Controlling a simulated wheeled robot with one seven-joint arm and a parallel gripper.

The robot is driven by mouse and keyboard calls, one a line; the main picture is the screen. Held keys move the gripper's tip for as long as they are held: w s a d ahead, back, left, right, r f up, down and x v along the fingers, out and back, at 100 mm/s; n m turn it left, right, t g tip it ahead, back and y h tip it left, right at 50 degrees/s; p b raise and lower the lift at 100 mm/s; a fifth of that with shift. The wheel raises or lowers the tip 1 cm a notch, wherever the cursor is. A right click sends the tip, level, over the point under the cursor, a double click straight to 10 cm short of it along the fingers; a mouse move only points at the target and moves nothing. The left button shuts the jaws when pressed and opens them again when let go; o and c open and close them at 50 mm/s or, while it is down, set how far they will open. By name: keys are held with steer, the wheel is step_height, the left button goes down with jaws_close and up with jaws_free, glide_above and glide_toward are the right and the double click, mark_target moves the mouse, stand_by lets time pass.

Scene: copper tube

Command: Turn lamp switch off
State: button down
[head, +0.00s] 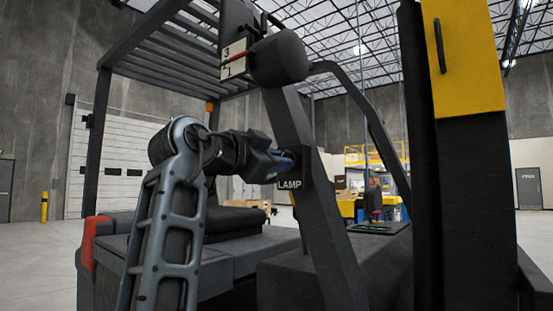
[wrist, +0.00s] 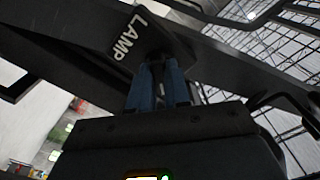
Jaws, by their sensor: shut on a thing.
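The lamp switch sits on a dark panel marked LAMP (head: 290,184) on the forklift's slanted front post (head: 318,200). The same LAMP panel (wrist: 128,38) shows at the top of the wrist view. My gripper (head: 290,160) reaches the panel just above the label. In the wrist view my gripper (wrist: 163,66) has its two blue fingers close together against the panel, shut on the switch. The fingers hide the switch, so I cannot tell its position.
A dark rounded lamp housing (head: 279,58) and a plate numbered 3 and 1 (head: 234,59) are above my gripper. The mast with a yellow panel (head: 464,58) stands at right. The seat (head: 234,220) is behind my arm. Open floor (head: 35,250) lies at left.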

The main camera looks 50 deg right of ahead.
steer(key=shift+n+p, duration=1.35)
steer(key=shift+n, duration=2.45)
steer(key=c, duration=1.1)
jaws_free()
steer(key=shift+s+a+b, duration=0.15)
steer(key=shift+a+b, duration=0.75)
steer(key=shift+a, duration=3)
